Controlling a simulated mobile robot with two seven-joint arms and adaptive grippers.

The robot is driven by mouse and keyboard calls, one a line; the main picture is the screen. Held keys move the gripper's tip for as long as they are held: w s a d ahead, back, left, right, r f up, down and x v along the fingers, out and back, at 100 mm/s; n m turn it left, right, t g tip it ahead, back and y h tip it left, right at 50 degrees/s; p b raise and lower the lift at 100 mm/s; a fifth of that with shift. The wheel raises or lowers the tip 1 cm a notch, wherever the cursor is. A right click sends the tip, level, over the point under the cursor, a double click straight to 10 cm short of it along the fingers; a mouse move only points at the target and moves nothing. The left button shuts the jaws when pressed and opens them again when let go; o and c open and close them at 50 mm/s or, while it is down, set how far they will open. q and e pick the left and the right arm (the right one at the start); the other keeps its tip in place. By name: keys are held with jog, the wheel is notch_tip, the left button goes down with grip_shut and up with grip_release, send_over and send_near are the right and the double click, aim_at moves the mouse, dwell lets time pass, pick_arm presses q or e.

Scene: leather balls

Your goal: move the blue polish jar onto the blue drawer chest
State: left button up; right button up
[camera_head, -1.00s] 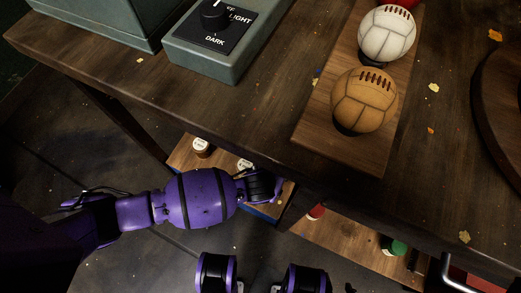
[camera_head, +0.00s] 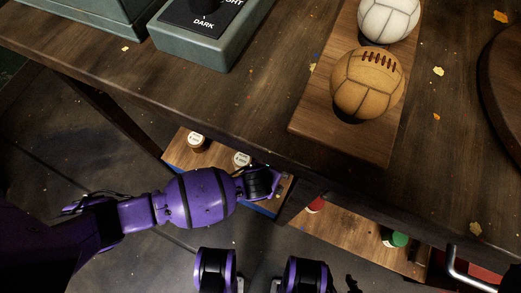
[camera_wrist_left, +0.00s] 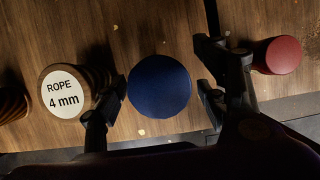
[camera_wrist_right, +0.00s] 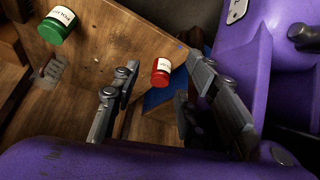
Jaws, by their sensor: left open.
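The blue polish jar (camera_wrist_left: 159,86) shows from above in the left wrist view, between the two spread fingers of my left gripper (camera_wrist_left: 160,93); small gaps show beside it. It stands on a wooden top. In the head view my left gripper (camera_head: 262,184) hides the jar beneath it. A wooden-topped unit with a blue front (camera_head: 262,209) is below it, seemingly the blue drawer chest; a blue face (camera_wrist_right: 160,97) also shows in the right wrist view. My right gripper (camera_head: 260,282) is open and empty at the bottom of the head view.
A rope spool (camera_wrist_left: 63,92) stands left of the jar, a red jar (camera_wrist_left: 277,55) to the right. A green jar (camera_head: 396,238) stands on the lower wooden surface. The tabletop edge (camera_head: 240,146) overhangs; two leather balls (camera_head: 367,83) (camera_head: 389,17) sit on a board.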

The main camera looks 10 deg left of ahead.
pick_arm(q)
jog(key=shift+w+d+r, duration=0.1)
jog(key=shift+w+r, duration=0.1)
jog(key=shift+w, duration=0.05)
jog(key=p+v, duration=0.5)
jog(key=v, duration=0.7)
jog(key=shift+s, duration=0.2)
